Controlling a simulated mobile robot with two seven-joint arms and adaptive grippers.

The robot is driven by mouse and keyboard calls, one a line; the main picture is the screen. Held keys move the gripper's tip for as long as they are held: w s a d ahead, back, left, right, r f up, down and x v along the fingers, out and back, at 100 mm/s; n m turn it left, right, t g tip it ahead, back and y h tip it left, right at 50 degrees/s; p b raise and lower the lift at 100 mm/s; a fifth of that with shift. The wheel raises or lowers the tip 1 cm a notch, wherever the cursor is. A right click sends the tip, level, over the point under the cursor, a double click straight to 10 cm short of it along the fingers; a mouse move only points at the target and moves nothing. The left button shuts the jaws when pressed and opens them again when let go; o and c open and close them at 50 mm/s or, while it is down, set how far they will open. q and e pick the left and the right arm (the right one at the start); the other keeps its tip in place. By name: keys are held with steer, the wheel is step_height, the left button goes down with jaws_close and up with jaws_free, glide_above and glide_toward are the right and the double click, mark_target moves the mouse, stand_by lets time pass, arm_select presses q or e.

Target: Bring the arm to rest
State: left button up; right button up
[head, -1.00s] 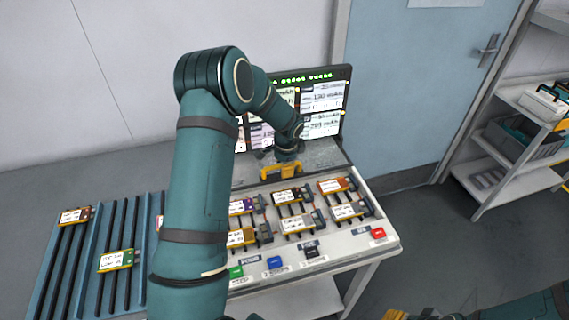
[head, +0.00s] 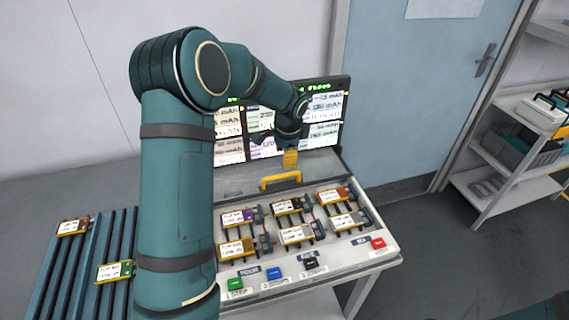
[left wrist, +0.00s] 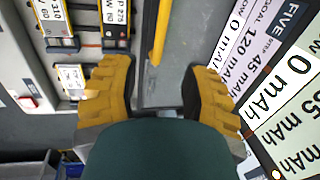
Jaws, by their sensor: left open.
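My left arm (head: 178,190) comes up from the bottom left and bends over toward the tester's back. My left gripper (head: 290,159) points down in front of the screen, above and a little behind the yellow handle (head: 281,180). In the left wrist view its two yellow fingers stand wide apart with nothing between them (left wrist: 160,98). The handle also shows there as a yellow bar (left wrist: 161,32), beyond the fingers. Only a bit of my right arm shows at the bottom right; its gripper is out of view.
The white tester (head: 345,258) holds several pouch cells in clamps, with coloured buttons along its front. A screen (head: 322,120) stands behind it. A blue ribbed rack (head: 52,275) with cells is at the left. A shelf (head: 500,190) stands at the right.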

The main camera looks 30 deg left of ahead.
arm_select(q)
steer(key=shift+s+d+r, duration=0.1)
steer(key=shift+r, duration=0.65)
